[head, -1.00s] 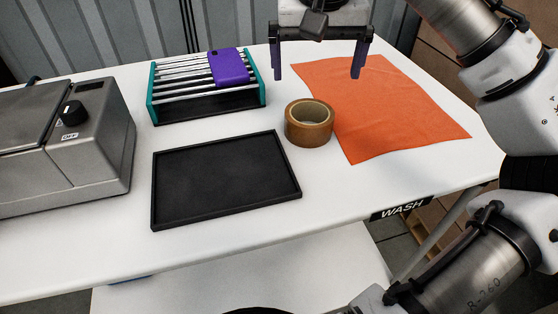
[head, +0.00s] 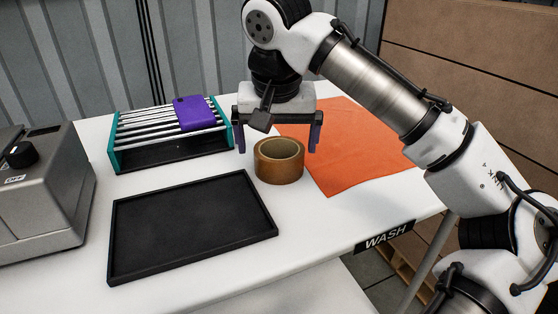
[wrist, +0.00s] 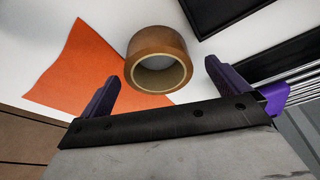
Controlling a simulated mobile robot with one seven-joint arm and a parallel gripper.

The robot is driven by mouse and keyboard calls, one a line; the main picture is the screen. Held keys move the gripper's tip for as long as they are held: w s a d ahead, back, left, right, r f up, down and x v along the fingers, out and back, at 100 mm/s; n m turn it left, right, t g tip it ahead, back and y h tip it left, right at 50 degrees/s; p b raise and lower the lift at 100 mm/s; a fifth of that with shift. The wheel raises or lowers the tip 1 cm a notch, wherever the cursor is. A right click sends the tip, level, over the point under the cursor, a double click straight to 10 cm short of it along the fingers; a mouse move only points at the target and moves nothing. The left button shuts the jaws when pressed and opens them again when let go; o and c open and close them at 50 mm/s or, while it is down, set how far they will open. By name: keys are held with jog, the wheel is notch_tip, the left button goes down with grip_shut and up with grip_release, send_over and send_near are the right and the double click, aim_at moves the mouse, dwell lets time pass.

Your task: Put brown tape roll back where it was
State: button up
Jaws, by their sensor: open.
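The brown tape roll (head: 279,166) lies flat on the white table, touching or just overlapping the near left edge of the orange cloth (head: 350,150). In the wrist view the tape roll (wrist: 160,62) shows ahead of the fingers, its hole visible. My gripper (head: 279,146) is open, with its purple fingers spread wide on the left and right of the roll in the head view. The fingers look a little behind or above it and hold nothing. In the wrist view my gripper (wrist: 158,85) also shows empty space between its fingers.
An empty black tray (head: 190,225) lies in front left of the roll. A teal-ended rack (head: 170,153) with metal bars holds a purple object (head: 194,113) at the back left. A grey machine (head: 45,190) stands at far left. A WASH label (head: 384,236) marks the front edge.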

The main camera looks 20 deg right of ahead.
aim_at(279, 153)
jog(key=x, duration=0.4)
jog(key=shift+w+d+f+b, duration=0.2)
jog(key=shift+w+d+b, duration=0.1)
jog(key=shift+w+d, duration=0.05)
jog(key=c, duration=1)
